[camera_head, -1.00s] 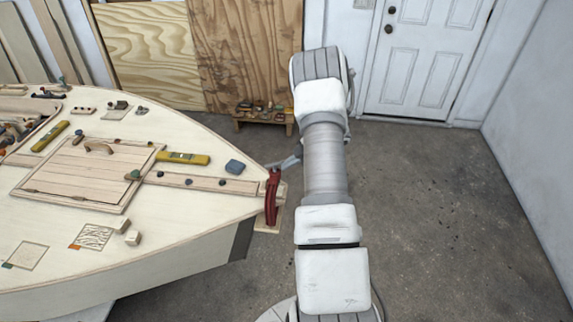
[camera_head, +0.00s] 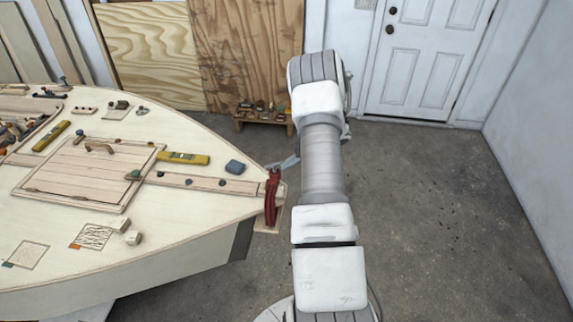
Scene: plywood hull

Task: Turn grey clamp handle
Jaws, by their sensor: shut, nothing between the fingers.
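A red clamp (camera_head: 271,196) stands upright at the bow tip of the plywood hull. A slim blue-grey piece (camera_head: 288,162) sticks out to the right from its top toward my arm. It looks like the grey clamp handle, but its right end runs behind my arm, and I cannot tell whether it is touched. My arm rises from the bottom of the picture, just right of the clamp, and bends over at its top. My gripper is hidden behind the arm links.
A low wooden stool (camera_head: 264,118) with small items stands by the plywood sheets. The concrete floor (camera_head: 440,210) at right is clear.

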